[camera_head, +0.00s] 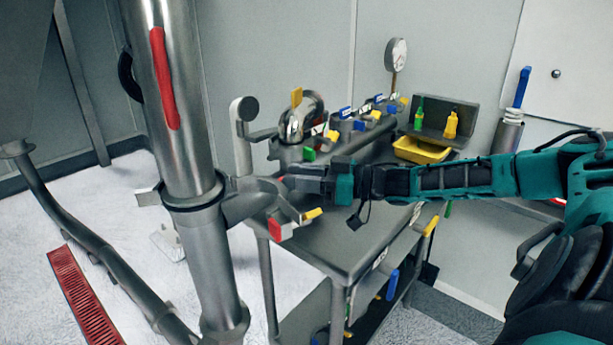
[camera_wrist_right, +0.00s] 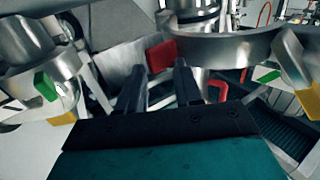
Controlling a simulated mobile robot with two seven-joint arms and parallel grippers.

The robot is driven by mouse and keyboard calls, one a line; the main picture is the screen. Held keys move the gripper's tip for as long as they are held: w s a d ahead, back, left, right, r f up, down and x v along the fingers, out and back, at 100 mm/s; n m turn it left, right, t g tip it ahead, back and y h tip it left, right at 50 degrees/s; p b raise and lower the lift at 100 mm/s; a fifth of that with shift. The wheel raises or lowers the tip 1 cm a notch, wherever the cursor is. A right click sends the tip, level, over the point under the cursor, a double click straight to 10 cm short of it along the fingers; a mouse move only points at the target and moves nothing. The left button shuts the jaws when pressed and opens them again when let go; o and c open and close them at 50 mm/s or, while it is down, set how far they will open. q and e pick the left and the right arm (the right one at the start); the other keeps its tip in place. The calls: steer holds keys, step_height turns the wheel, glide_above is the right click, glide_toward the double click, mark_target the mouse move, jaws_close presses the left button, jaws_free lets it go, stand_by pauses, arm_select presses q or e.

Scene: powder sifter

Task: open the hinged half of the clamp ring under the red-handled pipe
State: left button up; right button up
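The steel pipe (camera_head: 184,90) with its red handle (camera_head: 164,78) stands upright at the left of the head view. A clamp ring (camera_head: 192,198) sits round it below the handle. A curved metal half (camera_head: 250,203) sticks out to the right from the ring, away from the pipe. It seems to be the wide curved band (camera_wrist_right: 228,48) in the right wrist view. My right gripper (camera_head: 287,180) is at its far end, fingers apart. In the wrist view a red tab (camera_wrist_right: 162,55) shows between and just beyond the fingertips (camera_wrist_right: 158,68); contact is unclear. My left gripper is out of view.
A metal table (camera_head: 360,228) stands behind, with clamps and coloured tabs on it. A yellow tray (camera_head: 422,150) and small bottles (camera_head: 451,125) are at its back right. A slanted pipe (camera_head: 75,232) and red floor grate (camera_head: 85,298) lie at the left.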

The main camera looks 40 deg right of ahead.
steer(key=shift+a+r, duration=0.2)
steer(key=shift+a, duration=0.15)
steer(key=p+v, duration=0.1)
steer(key=v, duration=1.2)
steer(key=shift+d, duration=0.35)
steer(key=shift+f, duration=0.15)
